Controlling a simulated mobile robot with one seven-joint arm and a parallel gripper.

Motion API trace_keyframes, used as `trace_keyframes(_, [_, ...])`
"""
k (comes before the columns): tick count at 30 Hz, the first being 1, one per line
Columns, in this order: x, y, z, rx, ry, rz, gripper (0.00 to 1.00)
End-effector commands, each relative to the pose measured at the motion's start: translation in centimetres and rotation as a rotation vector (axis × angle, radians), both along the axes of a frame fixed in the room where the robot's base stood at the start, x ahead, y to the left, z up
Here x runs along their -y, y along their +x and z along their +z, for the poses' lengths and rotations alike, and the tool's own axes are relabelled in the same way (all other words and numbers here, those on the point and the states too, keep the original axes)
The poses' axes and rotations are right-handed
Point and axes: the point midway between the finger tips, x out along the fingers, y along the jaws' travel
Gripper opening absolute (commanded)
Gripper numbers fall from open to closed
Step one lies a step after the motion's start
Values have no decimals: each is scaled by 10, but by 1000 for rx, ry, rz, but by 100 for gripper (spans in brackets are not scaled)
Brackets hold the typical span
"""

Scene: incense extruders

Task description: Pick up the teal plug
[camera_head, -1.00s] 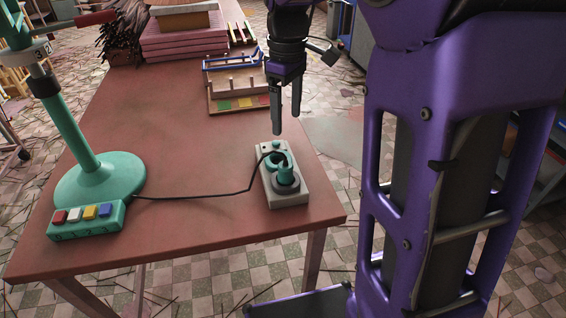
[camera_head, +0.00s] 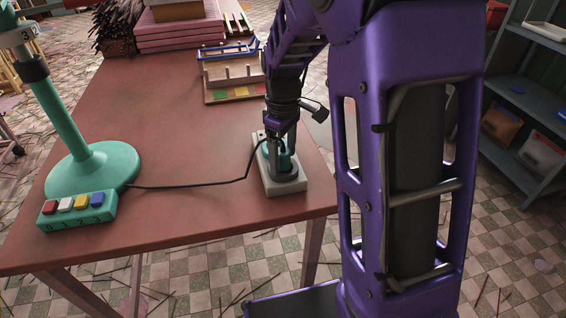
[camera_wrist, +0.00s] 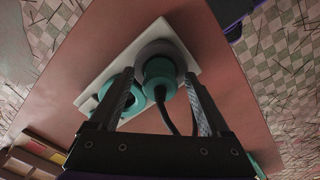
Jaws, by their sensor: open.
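The teal plug (camera_head: 284,161) stands in a grey round socket on a pale block (camera_head: 287,188) near the table's front right corner. In the wrist view, the plug (camera_wrist: 160,77) shows near the picture's middle, with a black cord running from it. A teal ring (camera_wrist: 137,102) lies beside it on the same block. My gripper (camera_head: 276,150) is down at the plug, pointing downward. In the wrist view, its two fingers are apart, one on each side of the plug, with gaps visible. The gripper partly hides the plug and block in the head view.
A teal button box (camera_head: 77,211) lies at the left, with the black cord (camera_head: 190,186) crossing the table from it. A teal round-based stand (camera_head: 95,170) is behind the box. A wooden rack (camera_head: 232,80) stands behind my gripper.

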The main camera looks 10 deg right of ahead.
Motion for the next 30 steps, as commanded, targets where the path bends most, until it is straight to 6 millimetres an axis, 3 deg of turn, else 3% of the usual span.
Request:
trace_keyframes(8, [0,0,-5,0,0,0,81])
trace_keyframes(9, [0,0,-5,0,0,0,77])
trace_keyframes(22, [0,0,-5,0,0,0,0])
trace_keyframes(30, [0,0,-4,1,-1,0,0])
